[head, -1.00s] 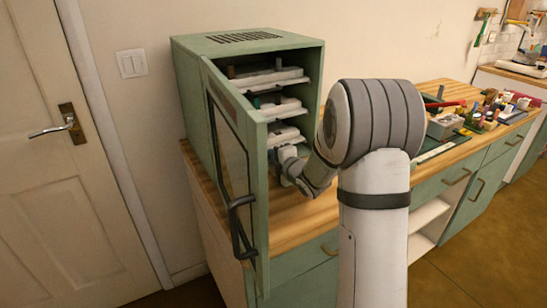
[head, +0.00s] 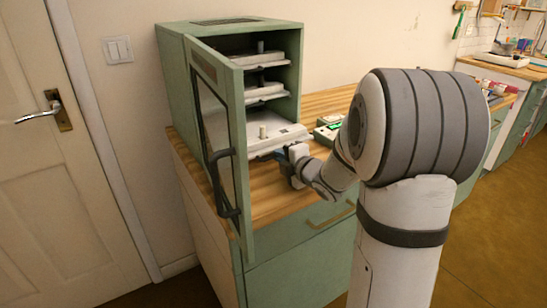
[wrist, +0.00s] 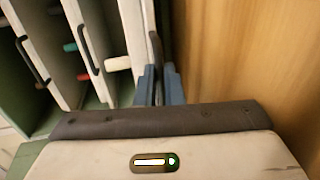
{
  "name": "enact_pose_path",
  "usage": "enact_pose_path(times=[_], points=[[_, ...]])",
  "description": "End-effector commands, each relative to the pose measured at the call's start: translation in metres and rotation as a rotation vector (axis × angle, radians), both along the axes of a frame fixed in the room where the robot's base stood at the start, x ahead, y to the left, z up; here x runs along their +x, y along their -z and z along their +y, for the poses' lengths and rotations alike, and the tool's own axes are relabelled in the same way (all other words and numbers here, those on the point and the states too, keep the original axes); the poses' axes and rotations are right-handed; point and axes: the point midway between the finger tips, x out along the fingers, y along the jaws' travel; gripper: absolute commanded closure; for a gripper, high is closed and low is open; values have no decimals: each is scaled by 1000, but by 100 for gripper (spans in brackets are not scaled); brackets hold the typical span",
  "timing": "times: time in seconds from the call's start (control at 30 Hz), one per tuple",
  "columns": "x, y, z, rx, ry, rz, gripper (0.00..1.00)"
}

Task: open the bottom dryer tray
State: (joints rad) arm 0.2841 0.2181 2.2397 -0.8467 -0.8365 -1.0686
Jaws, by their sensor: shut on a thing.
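The dryer (head: 185,85) is a green cabinet whose door (head: 235,125) stands open. The bottom tray (head: 280,141) is a pale tray pulled out past the trays above it, with a cream cylinder (head: 263,131) on it. The bottom tray also shows in the wrist view (wrist: 133,30), with a dark handle (wrist: 155,45) on its front. My gripper (wrist: 159,80) is shut on that handle, at the tray's front in the head view (head: 284,158). The fingers hide part of the handle.
The middle tray (head: 264,93) and top tray (head: 265,60) sit inside the dryer. The door with its black handle (head: 222,180) stands left of the bottom tray. A wooden counter (head: 265,205) lies below. A green-topped item (head: 328,131) lies to the right.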

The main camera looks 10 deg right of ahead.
Motion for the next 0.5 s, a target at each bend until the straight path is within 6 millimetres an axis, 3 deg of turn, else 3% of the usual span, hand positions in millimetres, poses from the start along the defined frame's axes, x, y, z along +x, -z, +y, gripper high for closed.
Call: enact_pose_path(times=[0.2,0.5], points=[[-25,1,-11,0,2,-1,100],[-36,0,-14,1,1,0,100]])
